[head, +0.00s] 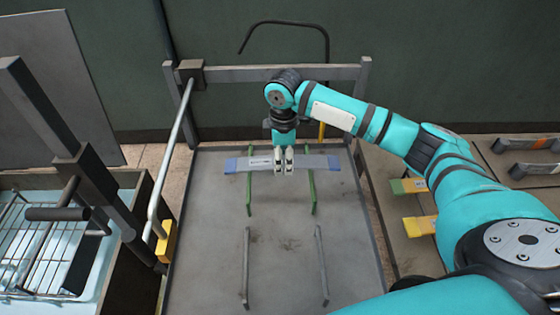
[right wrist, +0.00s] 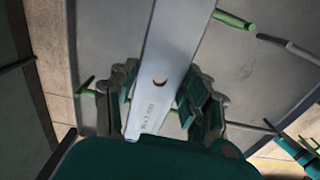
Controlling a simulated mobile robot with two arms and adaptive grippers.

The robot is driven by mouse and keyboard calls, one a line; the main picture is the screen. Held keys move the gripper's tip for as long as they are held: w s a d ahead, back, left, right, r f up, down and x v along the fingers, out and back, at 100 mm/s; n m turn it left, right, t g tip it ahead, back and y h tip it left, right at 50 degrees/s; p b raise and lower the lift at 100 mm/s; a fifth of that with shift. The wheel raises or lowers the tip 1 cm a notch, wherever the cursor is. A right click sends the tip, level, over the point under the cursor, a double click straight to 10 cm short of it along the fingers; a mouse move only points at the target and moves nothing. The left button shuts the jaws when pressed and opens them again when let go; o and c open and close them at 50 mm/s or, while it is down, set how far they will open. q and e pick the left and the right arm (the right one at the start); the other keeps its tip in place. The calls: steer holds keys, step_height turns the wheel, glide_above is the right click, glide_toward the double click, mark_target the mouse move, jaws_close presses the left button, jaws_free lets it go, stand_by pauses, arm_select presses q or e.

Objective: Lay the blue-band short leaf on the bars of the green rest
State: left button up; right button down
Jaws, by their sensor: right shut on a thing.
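The blue-band short leaf (head: 247,164) is a flat grey strip with blue at its ends. My right gripper (head: 284,170) is shut on its middle from above. In the right wrist view the leaf (right wrist: 172,50) runs between the fingers (right wrist: 160,100), with a hole and faint writing on it. The green rest has two bars, left (head: 249,195) and right (head: 312,195). The leaf lies crosswise over both bars, its ends reaching past them. I cannot tell whether it touches them. The green bars also show in the right wrist view (right wrist: 234,20). My left gripper is not in view.
Two grey bars (head: 245,265) stand nearer on the same grey table (head: 285,285). A frame with a pale rail (head: 171,155) edges its left. A wire rack (head: 35,245) sits in a basin at left. Green-ended (head: 408,186) and yellow-ended (head: 420,226) pieces lie at right.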

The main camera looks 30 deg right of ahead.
steer(key=shift+w+a, duration=0.1)
steer(key=shift+w, duration=0.7)
step_height(320, 180, down, 3)
steer(key=shift+f+p, duration=0.1)
steer(key=shift+p, duration=0.55)
steer(key=shift+f, duration=0.15)
steer(key=shift+f, duration=0.45)
steer(key=c, duration=0.6)
jaws_free()
steer(key=shift+s, duration=0.15)
step_height(320, 180, up, 12)
steer(key=shift+f+b, duration=0.2)
steer(key=shift+b, duration=1)
steer(key=shift+r, duration=0.65)
